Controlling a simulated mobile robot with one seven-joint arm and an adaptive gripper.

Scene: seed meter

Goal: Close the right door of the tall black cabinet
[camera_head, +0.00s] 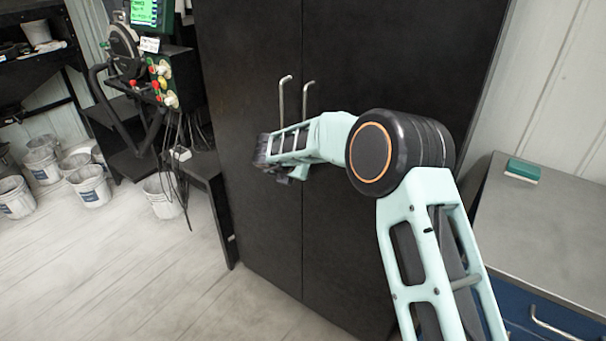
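The tall black cabinet (245,60) stands in front of me with two doors side by side. Its right door (400,60) looks flush with the left door (250,215); a small gap at the dark seam cannot be told. Each door has an upright metal handle near the seam, the left handle (282,98) and the right handle (306,98). My arm reaches across the right door. My gripper (264,152) is in front of the left door, below and left of the handles. Its fingers are small and dark against the door, so their opening and any contact are unclear.
A grey-topped counter (550,220) with blue drawers stands at the right, with a green box (522,170) on it. A machine with a green screen (147,12) and hanging cables stands left of the cabinet. Several white buckets (90,186) stand farther left. The floor at front left is clear.

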